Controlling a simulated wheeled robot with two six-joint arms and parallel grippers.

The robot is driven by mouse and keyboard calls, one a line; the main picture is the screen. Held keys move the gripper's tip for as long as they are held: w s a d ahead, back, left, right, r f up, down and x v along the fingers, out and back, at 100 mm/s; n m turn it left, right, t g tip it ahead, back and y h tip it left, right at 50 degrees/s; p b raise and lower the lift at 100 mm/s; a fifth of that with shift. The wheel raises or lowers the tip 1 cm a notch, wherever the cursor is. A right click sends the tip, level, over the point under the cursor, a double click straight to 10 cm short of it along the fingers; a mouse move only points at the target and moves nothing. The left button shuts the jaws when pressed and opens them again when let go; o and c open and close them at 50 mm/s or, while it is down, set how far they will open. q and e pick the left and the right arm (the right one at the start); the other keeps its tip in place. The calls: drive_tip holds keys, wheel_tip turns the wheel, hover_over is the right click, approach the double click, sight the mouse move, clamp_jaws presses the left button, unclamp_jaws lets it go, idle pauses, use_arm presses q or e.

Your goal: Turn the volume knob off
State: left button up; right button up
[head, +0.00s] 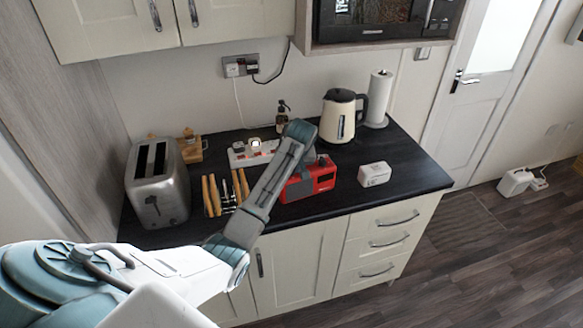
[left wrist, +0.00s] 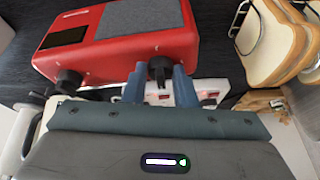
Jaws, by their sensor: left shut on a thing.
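A red radio (head: 322,178) with a grey speaker panel stands on the dark worktop. In the left wrist view the red radio (left wrist: 120,35) shows two black knobs on its near side. My left gripper (left wrist: 160,74) has its two blue fingers closed around one black knob (left wrist: 161,67), the one nearer the middle of that view. The other black knob (left wrist: 70,80) sits to its left, apart from the fingers. I cannot tell from markings which one is the volume knob. In the head view my left arm reaches over to the radio and hides part of it. My right gripper is out of view.
A toast rack (head: 225,190) and a steel toaster (head: 157,183) stand left of the radio. A white box (head: 374,174) lies to its right. Behind are a power strip (head: 240,157), a soap bottle (head: 282,116), a kettle (head: 338,117) and a paper roll (head: 379,97).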

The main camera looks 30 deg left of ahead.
use_arm(q)
drive_tip(key=o, duration=0.7)
drive_tip(key=shift+d+r, duration=0.15)
drive_tip(key=shift+r, duration=0.15)
drive_tip(key=b+v, duration=0.2)
drive_tip(key=v, duration=0.8)
